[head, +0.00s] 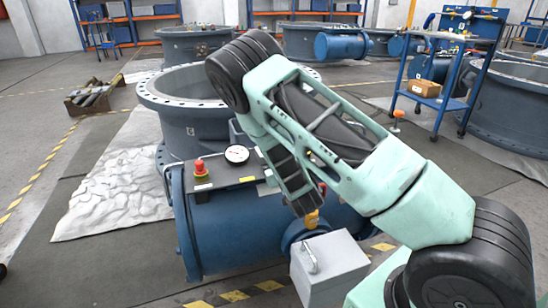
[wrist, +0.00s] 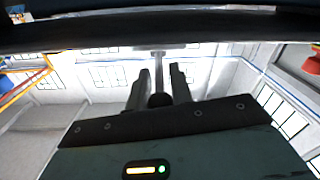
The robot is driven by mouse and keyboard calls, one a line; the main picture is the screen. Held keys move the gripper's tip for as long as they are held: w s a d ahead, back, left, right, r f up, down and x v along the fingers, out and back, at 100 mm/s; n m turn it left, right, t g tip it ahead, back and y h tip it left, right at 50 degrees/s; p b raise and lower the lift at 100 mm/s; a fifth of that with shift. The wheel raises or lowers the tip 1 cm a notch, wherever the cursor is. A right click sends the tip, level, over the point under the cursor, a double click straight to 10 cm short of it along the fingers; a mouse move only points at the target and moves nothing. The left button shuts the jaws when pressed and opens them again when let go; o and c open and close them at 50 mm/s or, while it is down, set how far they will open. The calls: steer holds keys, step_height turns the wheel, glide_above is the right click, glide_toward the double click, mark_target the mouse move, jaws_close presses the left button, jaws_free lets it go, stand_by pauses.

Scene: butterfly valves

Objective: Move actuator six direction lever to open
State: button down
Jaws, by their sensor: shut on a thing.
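In the wrist view my gripper (wrist: 159,72) has its two dark fingers closed in around a dark round knob (wrist: 160,99). A pale grey stem (wrist: 158,60) runs up from it between the fingertips; I take this to be the direction lever. In the head view the blue actuator cylinder (head: 235,225) lies in front of the large round valve (head: 185,110). Its control panel (head: 232,175) carries a red button (head: 200,169) and a white dial gauge (head: 237,154). My mint-green arm reaches over the panel's right end and hides the lever and fingertips. No open marking is readable.
A grey box with a handle (head: 330,268) stands in front of the cylinder. An orange-yellow fitting (head: 312,218) is close below my wrist. A blue trolley (head: 435,90) stands at the back right.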

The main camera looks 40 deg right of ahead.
stand_by(0.4)
steer(key=c, duration=1.5)
jaws_free()
steer(key=shift+s, duration=0.15)
steer(key=p+v, duration=0.7)
steer(key=v, duration=1)
steer(key=shift+s+d, duration=0.1)
steer(key=shift+s, duration=0.05)
